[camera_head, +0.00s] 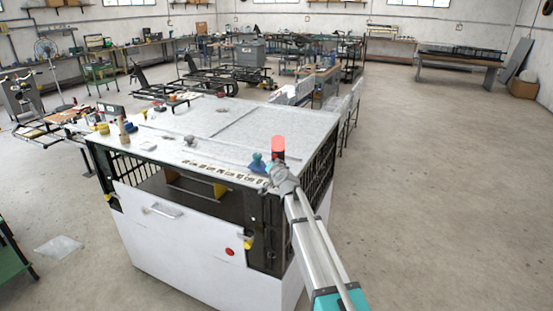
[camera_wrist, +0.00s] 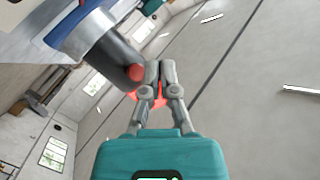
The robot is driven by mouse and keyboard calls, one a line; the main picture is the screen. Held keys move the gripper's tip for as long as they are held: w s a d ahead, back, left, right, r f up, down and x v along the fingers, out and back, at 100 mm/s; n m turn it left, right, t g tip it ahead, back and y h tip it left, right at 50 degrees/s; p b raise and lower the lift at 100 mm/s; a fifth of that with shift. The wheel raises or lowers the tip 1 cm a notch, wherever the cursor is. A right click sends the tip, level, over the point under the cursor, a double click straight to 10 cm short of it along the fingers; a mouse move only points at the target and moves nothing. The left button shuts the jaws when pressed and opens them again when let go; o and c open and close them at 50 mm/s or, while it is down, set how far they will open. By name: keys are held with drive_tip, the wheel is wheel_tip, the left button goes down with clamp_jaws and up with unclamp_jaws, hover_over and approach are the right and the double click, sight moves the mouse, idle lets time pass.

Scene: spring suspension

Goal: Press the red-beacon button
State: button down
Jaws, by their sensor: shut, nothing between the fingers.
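The red beacon (camera_head: 278,144) stands upright on a dark base at the near right corner of the bench's top. In the wrist view, a dark grey cylinder (camera_wrist: 108,48) carries a small round red button (camera_wrist: 135,73). My gripper (camera_wrist: 160,68) is shut and empty, its fingertips just right of that button; whether they touch it I cannot tell. Red translucent material (camera_wrist: 149,98) shows behind and between the fingers, partly hidden by them. In the head view, my arm reaches the beacon's near side, and the fingertips cannot be made out.
The white-topped bench (camera_head: 215,120) holds small tools and a row of small parts. A round red button (camera_head: 230,251) sits on its white front panel. Open concrete floor (camera_head: 430,190) lies to the right. Other benches and frames stand farther back.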

drive_tip(key=shift+s+a, duration=0.25)
drive_tip(key=shift+s, duration=0.5)
drive_tip(key=shift+s+a, duration=0.25)
drive_tip(key=shift+s, duration=0.5)
